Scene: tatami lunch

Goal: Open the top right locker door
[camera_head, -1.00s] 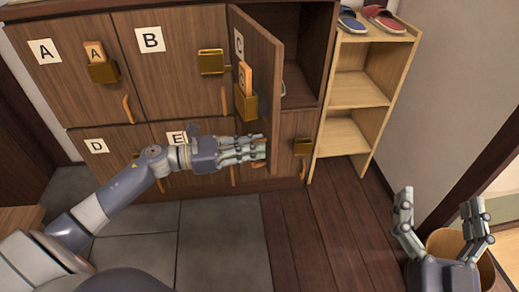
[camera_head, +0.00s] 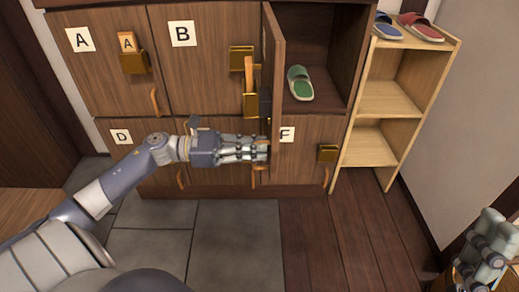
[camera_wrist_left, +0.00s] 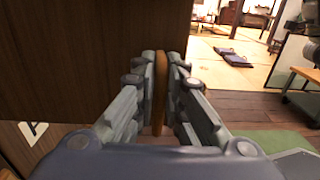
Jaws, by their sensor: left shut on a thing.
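The top right locker door (camera_head: 272,45) is swung well open and shows nearly edge-on in the head view. Its compartment (camera_head: 330,45) is exposed, with a green slipper (camera_head: 299,84) inside. My left gripper (camera_head: 262,149) is at the lower part of this door. In the left wrist view, its fingers (camera_wrist_left: 161,88) are shut on the door's orange-brown handle (camera_wrist_left: 160,75), with the dark wood door surface (camera_wrist_left: 80,50) beside it. My right gripper (camera_head: 485,252) is at the lower right of the head view, away from the lockers; its finger opening is unclear.
Locker doors A (camera_head: 105,75), B (camera_head: 195,65), D (camera_head: 125,138) and F (camera_head: 305,145) are closed. A light wood shelf (camera_head: 390,100) with slippers on top (camera_head: 420,27) stands right of the lockers. The floor (camera_head: 330,240) in front is clear.

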